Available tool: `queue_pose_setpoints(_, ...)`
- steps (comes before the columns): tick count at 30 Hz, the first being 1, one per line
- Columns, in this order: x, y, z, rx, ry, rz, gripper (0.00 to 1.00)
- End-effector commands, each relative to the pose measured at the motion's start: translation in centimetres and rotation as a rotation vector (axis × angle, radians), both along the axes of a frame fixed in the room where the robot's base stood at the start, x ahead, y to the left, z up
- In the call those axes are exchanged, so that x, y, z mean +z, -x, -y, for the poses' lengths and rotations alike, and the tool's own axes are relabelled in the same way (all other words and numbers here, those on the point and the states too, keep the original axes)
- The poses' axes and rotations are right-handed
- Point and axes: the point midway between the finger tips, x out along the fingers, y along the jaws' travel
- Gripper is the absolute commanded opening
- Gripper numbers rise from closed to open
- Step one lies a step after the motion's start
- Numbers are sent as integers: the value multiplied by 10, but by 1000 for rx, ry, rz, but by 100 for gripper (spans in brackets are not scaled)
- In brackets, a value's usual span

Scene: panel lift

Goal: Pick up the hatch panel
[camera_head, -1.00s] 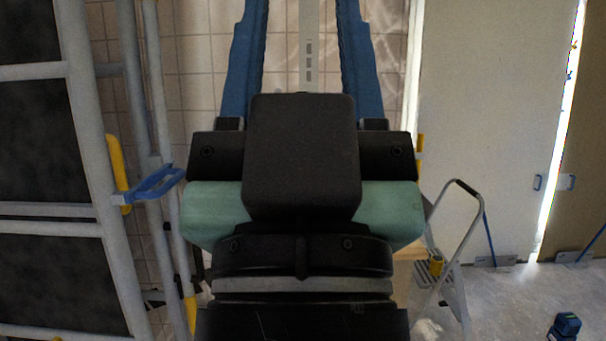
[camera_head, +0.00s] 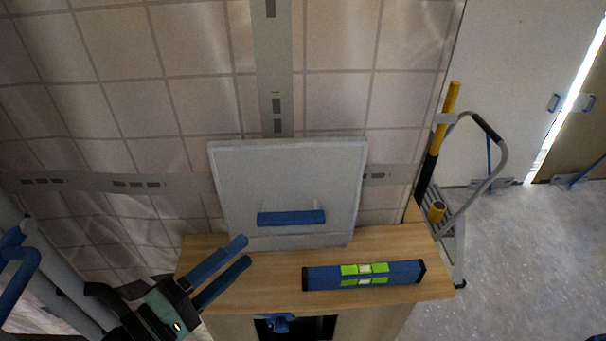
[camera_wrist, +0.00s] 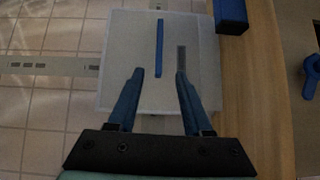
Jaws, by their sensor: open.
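The hatch panel (camera_head: 285,180) is a pale square board with a blue bar handle (camera_head: 291,218). In the head view it stands on the wooden cabinet top, leaning back against the tiled wall. My gripper (camera_head: 246,252) is at the lower left, with its two blue fingers apart and nothing between them, left of and below the handle in the picture. In the wrist view the panel (camera_wrist: 130,70) fills the upper middle, and its handle (camera_wrist: 159,48) lies ahead of the open fingertips (camera_wrist: 159,72), roughly between their lines. The fingers hide part of the panel's near side.
A blue spirit level (camera_head: 330,276) with green vials lies on the cabinet top (camera_head: 235,312), right of my gripper. A small stepladder (camera_head: 462,215) with a yellow-handled tool stands to the right. Pale pipes are at the lower left. The floor at right is largely clear.

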Motion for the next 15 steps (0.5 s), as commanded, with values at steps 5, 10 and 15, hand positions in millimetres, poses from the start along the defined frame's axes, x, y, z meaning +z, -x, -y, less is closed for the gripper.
queue_pose_setpoints(5, 2, -9, 13, -16, 35, -7, 50)
queue_pose_setpoints(10, 3, -33, 36, -16, 32, -5, 50)
queue_pose_setpoints(15, 1, -49, 50, -13, 31, -4, 50)
